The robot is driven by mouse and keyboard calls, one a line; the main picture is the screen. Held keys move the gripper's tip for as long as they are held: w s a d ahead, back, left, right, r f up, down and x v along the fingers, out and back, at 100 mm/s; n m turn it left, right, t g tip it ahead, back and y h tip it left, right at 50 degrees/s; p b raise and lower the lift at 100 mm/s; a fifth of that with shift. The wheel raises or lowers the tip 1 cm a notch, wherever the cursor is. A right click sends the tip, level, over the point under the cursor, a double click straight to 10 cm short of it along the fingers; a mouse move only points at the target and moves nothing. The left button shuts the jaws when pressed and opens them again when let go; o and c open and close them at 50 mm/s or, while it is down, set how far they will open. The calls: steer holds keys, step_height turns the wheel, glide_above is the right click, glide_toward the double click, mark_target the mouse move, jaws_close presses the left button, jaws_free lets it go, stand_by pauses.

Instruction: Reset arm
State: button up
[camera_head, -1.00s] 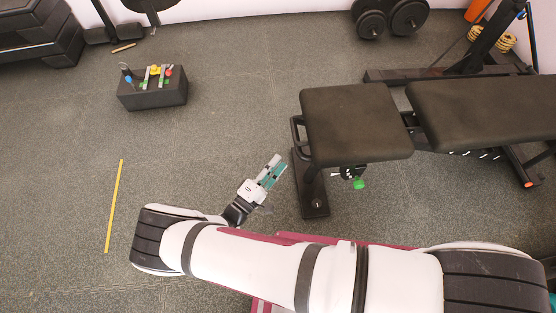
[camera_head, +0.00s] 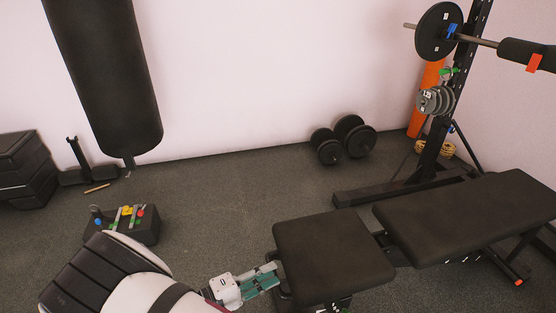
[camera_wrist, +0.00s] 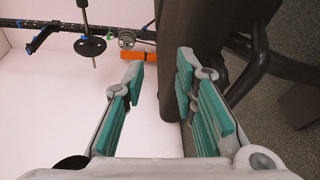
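My gripper (camera_head: 275,277), white with teal finger pads, shows in the head view at the left edge of the bench seat. I cannot tell there whether it touches the seat. In the wrist view my gripper (camera_wrist: 161,73) is open, with a clear gap between the two fingers and nothing held. The dark bench (camera_wrist: 185,35) lies just beyond the right finger in that view. My arm comes in from the bottom left of the head view, and its lower part is cut off.
A black bench seat (camera_head: 333,255) and its longer pad (camera_head: 465,215) fill the right. A rack holds weight plates (camera_head: 436,100). Dumbbells (camera_head: 343,140) stand by the wall. A black box (camera_head: 147,232) with small coloured items sits left. A punching bag (camera_head: 105,75) hangs behind.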

steer(key=s+d+r+m+g+y, duration=0.35)
steer(key=d+r+g, duration=0.25)
steer(key=d+r, duration=0.5)
steer(key=s+d+r+m+g+y, duration=0.35)
steer(key=d+r+g, duration=0.25)
steer(key=r, duration=0.9)
steer(key=s+d+r+m+t+y, duration=0.1)
steer(key=s+d+r+t+y, duration=0.2)
steer(key=s, duration=0.7)
steer(key=s+d+r+y, duration=0.2)
steer(key=s+r+y, duration=0.25)
steer(key=s, duration=0.55)
step_height(320, 180, up, 33)
steer(key=t+p, duration=0.4)
steer(key=p, duration=2.8)
steer(key=shift+d, duration=0.25)
steer(key=shift+f, duration=0.1)
